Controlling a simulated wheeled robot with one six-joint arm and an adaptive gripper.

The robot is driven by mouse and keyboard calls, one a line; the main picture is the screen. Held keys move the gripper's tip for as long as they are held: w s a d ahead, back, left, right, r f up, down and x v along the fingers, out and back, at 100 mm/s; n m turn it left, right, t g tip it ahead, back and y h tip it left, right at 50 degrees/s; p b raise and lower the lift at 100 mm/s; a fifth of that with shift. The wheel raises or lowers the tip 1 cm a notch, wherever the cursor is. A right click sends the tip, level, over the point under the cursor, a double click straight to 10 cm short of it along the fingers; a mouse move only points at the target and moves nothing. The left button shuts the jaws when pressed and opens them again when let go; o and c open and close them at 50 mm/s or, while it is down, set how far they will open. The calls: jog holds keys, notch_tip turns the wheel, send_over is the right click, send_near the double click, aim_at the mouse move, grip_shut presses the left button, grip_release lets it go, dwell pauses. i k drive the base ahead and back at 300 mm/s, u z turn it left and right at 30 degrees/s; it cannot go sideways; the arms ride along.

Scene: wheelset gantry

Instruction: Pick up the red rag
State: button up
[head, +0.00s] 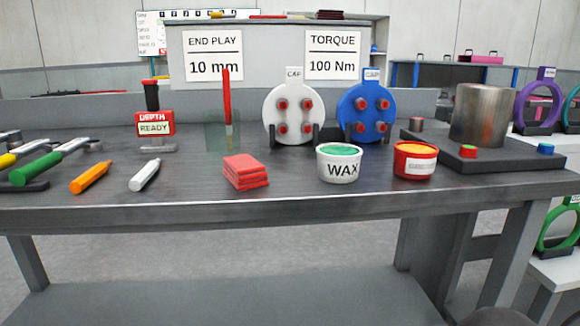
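The red rag (245,172) is a small folded stack of flat red layers. It lies on the grey workbench (300,212) close to the front edge, left of the middle in the head view. The bench top around it is bare, and nothing touches the rag from above. My gripper is not in view.
A WAX tub (338,164) and a red tub (414,160) stand right of the rag. A white marker (145,175) and an orange one (90,178) lie left. White (293,108) and blue caps (365,105) and a red upright stick (227,100) stand behind.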

aim_at(245, 173)
jog(key=z, duration=1.45)
jog(key=k, duration=0.95)
jog(key=u, duration=1.25)
jog(key=i, duration=0.5)
jog(key=u, duration=0.05)
